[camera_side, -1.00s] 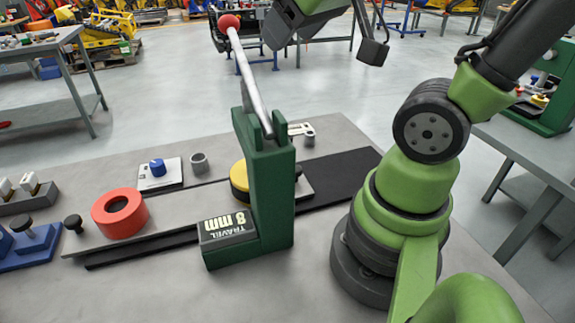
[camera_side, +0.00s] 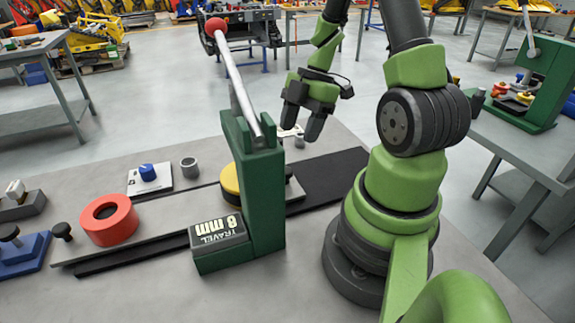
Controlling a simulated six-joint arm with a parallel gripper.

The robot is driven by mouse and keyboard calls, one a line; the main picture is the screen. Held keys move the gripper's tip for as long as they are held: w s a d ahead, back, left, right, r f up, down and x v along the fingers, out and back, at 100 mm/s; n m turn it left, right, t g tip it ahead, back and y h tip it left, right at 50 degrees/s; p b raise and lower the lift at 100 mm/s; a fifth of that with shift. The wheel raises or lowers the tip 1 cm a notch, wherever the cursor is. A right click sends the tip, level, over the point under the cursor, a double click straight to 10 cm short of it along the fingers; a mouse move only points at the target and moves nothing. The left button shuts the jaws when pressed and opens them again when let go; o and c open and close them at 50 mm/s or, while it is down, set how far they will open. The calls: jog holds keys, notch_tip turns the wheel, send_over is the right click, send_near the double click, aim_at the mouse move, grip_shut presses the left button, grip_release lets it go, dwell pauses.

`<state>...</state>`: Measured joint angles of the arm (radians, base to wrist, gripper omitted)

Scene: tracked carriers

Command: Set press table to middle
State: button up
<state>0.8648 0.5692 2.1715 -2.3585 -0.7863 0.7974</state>
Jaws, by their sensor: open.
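The green press (camera_side: 258,195) stands on the bench, with a long steel lever (camera_side: 238,85) slanting up to a red knob (camera_side: 215,25). Its block reads "TRAVEL 8 mm". A flat grey sliding plate (camera_side: 160,218) runs along a dark rail (camera_side: 120,262) and passes behind the press. A red ring (camera_side: 108,220) sits on the plate's left part and a yellow disc (camera_side: 230,182) is at the press, partly hidden by it. A black knob (camera_side: 62,231) is at the plate's left end. My gripper (camera_side: 301,122) is open and empty, pointing down behind and right of the press.
A blue knob on a white plate (camera_side: 149,177) and a grey cylinder (camera_side: 189,167) stand behind the plate. Blue fixtures (camera_side: 25,250) and a grey switch block (camera_side: 22,207) are at far left. The bench front is clear.

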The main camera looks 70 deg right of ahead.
aim_at(288, 169)
jog(key=x, duration=0.9)
